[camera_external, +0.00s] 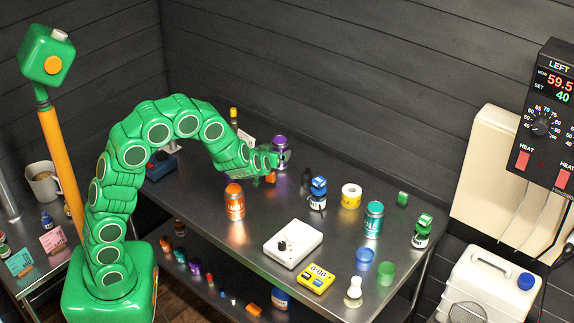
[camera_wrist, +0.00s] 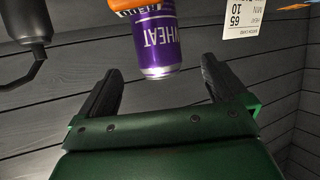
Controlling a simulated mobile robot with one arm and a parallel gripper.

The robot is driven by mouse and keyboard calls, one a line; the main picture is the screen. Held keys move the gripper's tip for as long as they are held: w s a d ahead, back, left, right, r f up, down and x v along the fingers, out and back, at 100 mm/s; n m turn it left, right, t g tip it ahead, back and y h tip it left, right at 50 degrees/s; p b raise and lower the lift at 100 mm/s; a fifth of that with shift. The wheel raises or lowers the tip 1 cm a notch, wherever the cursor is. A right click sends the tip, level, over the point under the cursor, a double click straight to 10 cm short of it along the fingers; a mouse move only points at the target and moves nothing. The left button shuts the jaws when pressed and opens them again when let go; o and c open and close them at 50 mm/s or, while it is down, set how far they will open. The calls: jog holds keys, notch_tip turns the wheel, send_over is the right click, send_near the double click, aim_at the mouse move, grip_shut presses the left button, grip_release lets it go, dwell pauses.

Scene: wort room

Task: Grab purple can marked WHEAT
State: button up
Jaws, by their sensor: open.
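The purple can marked WHEAT (camera_external: 281,143) stands toward the back of the steel table in the external view, partly hidden by my gripper (camera_external: 274,160). In the wrist view the can (camera_wrist: 160,46) shows with its lettering upside down and its silver end toward me. There my gripper (camera_wrist: 160,66) is open, one dark finger on each side of the can, with visible gaps to both. An orange piece with lettering (camera_wrist: 138,12) covers part of the can's far end. I cannot tell whether the fingers reach fully around it.
On the table (camera_external: 217,148), an orange can (camera_external: 235,203) stands in front of the arm. A white scale (camera_external: 293,244) and yellow timer (camera_external: 316,279) lie nearer.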

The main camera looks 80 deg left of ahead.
aim_at(280, 148)
jog(key=shift+s+a+f, duration=0.1)
jog(key=shift+s+a, duration=0.05)
jog(key=shift+a, duration=0.2)
jog(key=shift+a+f, duration=0.15)
jog(key=shift+a, duration=0.3)
jog(key=shift+w+d+x, duration=0.1)
jog(key=shift+w+x, duration=0.05)
jog(key=shift+x, duration=1)
jog(key=shift+w+d+x, duration=0.1)
jog(key=shift+w+x, duration=0.05)
jog(key=shift+x, duration=0.95)
jog(key=shift+w+d+x, duration=0.1)
jog(key=shift+w+x, duration=0.05)
jog(key=shift+x, duration=1)
jog(key=shift+f, duration=0.1)
jog(key=shift+c, duration=0.3)
jog(key=c, duration=1.4)
